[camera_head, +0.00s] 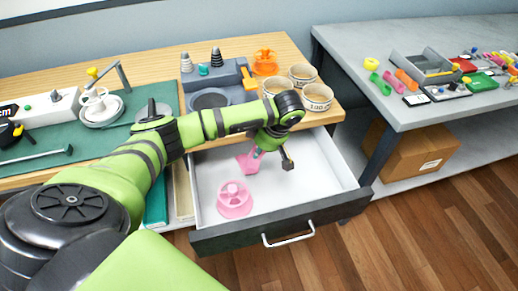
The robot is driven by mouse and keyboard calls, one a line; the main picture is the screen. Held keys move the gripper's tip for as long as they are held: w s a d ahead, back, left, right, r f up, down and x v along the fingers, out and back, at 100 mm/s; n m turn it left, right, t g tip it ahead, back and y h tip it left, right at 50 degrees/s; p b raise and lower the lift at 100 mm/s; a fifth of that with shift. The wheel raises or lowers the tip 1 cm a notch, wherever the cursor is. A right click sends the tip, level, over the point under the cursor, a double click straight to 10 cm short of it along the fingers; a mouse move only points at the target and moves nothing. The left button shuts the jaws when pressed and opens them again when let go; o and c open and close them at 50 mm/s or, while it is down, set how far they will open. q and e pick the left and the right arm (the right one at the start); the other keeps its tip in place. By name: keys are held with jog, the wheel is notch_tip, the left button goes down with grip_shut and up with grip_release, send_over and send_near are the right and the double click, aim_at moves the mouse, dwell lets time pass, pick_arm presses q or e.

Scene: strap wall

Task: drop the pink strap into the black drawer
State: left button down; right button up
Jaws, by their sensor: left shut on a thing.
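The black drawer (280,229) is pulled open below the wooden bench. It has a dark front, a silver handle and a pale inside. My left gripper (259,151) is over the drawer and shut on a pink piece (247,162), which looks like the pink strap. The piece hangs at the gripper's left side; I cannot tell whether its lower end touches the drawer floor. A round pink spool-like thing (235,199) lies in the drawer, nearer the front. My right gripper is not in view.
On the bench are several white rolls (316,97), an orange part (265,63), a grey stand (215,85) and a green mat (95,132). A grey table (360,60) with small coloured parts stands at right, a cardboard box (415,150) beneath it. The drawer's right side is clear.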

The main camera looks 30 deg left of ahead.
pick_arm(q)
jog(key=c, duration=1.4)
grip_release()
jog(key=shift+o, duration=0.2)
jog(key=o, duration=0.6)
jog(key=o, duration=0.6)
jog(key=shift+o, duration=0.2)
jog(key=shift+r, duration=0.1)
